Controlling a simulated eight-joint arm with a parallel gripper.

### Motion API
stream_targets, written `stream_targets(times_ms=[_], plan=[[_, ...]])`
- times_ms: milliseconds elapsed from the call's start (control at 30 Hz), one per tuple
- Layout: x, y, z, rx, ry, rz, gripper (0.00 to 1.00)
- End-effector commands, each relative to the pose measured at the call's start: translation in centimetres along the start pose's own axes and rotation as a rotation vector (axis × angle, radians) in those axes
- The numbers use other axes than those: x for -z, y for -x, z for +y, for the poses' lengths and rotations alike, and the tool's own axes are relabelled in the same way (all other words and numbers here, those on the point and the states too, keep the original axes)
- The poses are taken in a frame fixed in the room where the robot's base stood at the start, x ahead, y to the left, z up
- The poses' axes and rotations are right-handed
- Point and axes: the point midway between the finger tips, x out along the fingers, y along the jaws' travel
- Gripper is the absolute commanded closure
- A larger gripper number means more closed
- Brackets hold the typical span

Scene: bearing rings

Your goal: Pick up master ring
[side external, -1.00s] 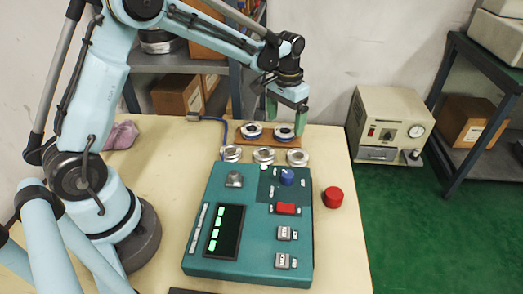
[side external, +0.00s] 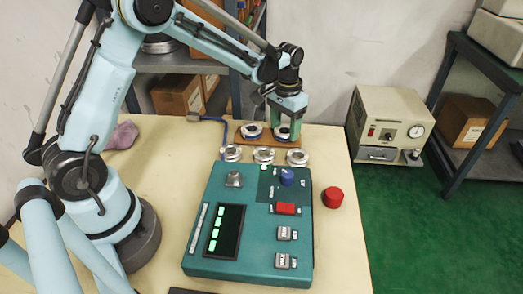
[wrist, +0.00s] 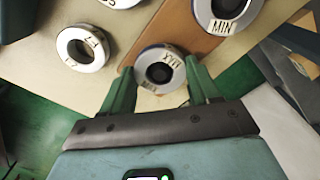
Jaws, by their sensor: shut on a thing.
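Two master rings stand on a brown board at the back of the table. The one lettered MAX (wrist: 160,56) is between the green fingers of my gripper (wrist: 163,68) in the wrist view. In the side view my gripper (side external: 289,129) points straight down, shut around this right-hand ring (side external: 284,135), with its fingers on either side. The ring appears still at board level; I cannot tell whether it touches the board. The other ring, lettered MIN (wrist: 225,27), sits beside it, on the left in the side view (side external: 252,131).
Three silver rings (side external: 231,153) (side external: 264,155) (side external: 297,157) lie in a row in front of the brown board (side external: 205,143). A teal control box (side external: 255,250) and a red round knob (side external: 334,197) are nearer. A blue cable (side external: 215,118) runs left of the board.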

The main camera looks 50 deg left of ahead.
Motion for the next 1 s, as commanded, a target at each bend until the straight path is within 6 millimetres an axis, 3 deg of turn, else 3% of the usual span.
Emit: stream_targets(times_ms=[333,567,1000], plan=[[0.0,0.8,0.0,0.0,0.0,0.0,0.8],[0.0,4.0,0.0,-0.001,-0.001,-0.001,0.8],[-4.6,9.4,7.7,-0.001,-0.005,-0.002,0.8]])
